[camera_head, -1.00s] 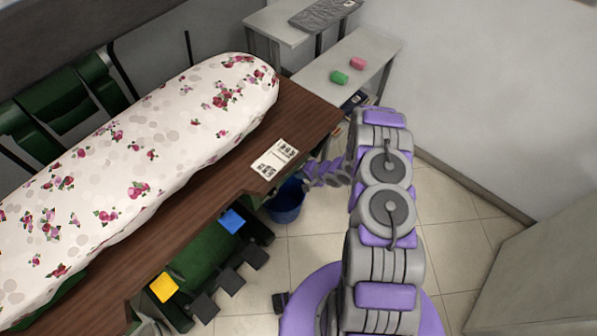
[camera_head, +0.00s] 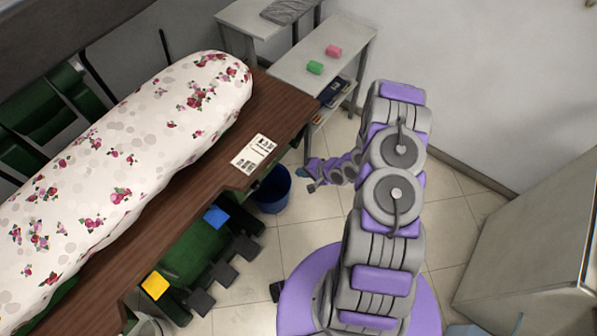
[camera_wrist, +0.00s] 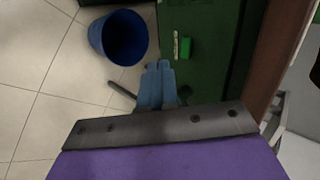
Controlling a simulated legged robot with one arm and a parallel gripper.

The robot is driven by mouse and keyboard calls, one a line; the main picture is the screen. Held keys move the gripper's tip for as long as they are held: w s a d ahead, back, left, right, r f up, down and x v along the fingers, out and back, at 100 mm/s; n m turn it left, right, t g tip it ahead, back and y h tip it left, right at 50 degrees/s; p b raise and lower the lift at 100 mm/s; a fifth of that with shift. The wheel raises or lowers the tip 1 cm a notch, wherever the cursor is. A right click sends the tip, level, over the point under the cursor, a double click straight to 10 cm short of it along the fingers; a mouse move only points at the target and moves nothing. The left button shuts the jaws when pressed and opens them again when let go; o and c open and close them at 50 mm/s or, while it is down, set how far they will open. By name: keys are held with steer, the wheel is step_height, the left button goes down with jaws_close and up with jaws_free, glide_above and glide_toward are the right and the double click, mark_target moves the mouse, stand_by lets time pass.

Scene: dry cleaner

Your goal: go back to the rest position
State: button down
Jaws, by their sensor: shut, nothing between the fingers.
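My gripper (camera_head: 308,174) is at the end of my grey and purple arm, low over the tiled floor to the right of the blue bucket. In the wrist view its blue fingers (camera_wrist: 156,84) are shut together with nothing between them. They point toward the gap between the blue bucket (camera_wrist: 124,38) and the green machine side (camera_wrist: 208,62). No object hangs from the gripper.
The blue bucket (camera_head: 272,190) stands beside the brown table (camera_head: 272,112) with the floral ironing board (camera_head: 130,160). A grey shelf (camera_head: 290,72) holds a green roll (camera_head: 315,67) and a pink roll (camera_head: 333,51). A grey cabinet (camera_head: 540,250) stands at right. Floor between is free.

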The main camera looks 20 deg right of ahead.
steer(key=w+d+r+n+g+h, duration=0.1)
steer(key=w+d+r+n+h, duration=0.25)
steer(key=d+r, duration=0.45)
steer(key=s+r+n+g+h, duration=0.1)
steer(key=s+r+g+h, duration=0.35)
steer(key=r, duration=1.45)
steer(key=s+a+r+n+g, duration=0.1)
steer(key=s+a+r, duration=0.3)
steer(key=s, duration=0.6)
steer(key=s+a+r+n+g+y, duration=0.1)
steer(key=s+a+r, duration=0.4)
steer(key=s, duration=0.6)
steer(key=s+a+r+n+g, duration=0.1)
steer(key=s+a+r, duration=0.3)
steer(key=s+r, duration=0.4)
steer(key=s+n, duration=0.1)
steer(key=s, duration=0.2)
steer(key=shift+s+a, duration=0.25)
steer(key=shift+a, duration=0.15)
